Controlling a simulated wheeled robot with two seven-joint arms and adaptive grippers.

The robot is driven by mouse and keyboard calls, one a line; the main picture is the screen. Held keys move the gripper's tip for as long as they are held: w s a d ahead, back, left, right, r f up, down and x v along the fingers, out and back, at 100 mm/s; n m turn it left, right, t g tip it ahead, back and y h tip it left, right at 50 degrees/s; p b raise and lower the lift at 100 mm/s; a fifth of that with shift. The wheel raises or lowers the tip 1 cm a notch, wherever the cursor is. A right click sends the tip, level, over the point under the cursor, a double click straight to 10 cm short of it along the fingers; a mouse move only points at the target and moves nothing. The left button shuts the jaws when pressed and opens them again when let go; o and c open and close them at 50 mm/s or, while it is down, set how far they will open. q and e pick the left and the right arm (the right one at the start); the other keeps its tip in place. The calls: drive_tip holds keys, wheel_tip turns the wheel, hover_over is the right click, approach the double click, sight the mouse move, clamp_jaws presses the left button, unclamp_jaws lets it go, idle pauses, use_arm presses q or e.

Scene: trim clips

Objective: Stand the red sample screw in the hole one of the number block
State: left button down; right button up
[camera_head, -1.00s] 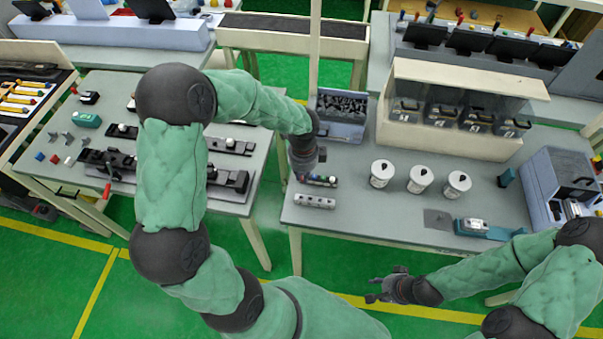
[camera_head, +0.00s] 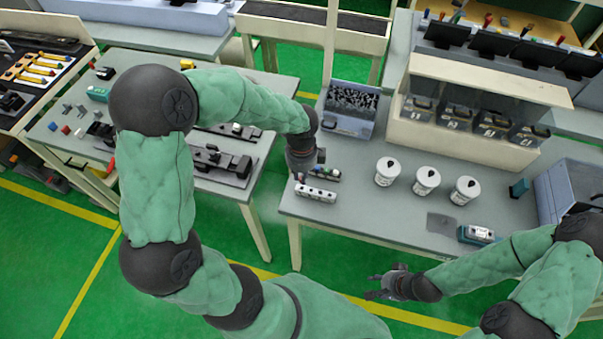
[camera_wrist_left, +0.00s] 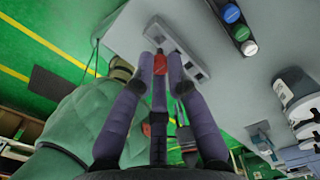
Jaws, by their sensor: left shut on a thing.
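My left gripper (camera_head: 300,178) is shut on the red sample screw (camera_wrist_left: 160,66), which shows between the fingertips in the left wrist view. The grey number block (camera_head: 316,194) lies on the right-hand table, just in front of the gripper. In the left wrist view the number block (camera_wrist_left: 186,52) is beside and partly behind the fingertips; the screw overlaps its edge there. I cannot tell whether the screw touches it, and the hole numbers are not readable. My right gripper (camera_head: 378,288) is open and empty, low in front of the table.
A dark rack (camera_wrist_left: 240,32) with several coloured tops stands close to the number block. White tubs (camera_head: 426,180), a grey bin (camera_head: 345,122) and a shelf of dark boxes (camera_head: 470,117) stand farther back. Bare tabletop (camera_head: 365,215) lies right of the block.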

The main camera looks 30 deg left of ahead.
use_arm(q)
drive_tip(key=shift+f+b, duration=1.45)
drive_tip(key=shift+f, duration=0.85)
idle(0.7)
drive_tip(key=c, duration=1.2)
unclamp_jaws()
drive_tip(key=shift+o, duration=0.2)
wheel_tip(320, 180, up, 12)
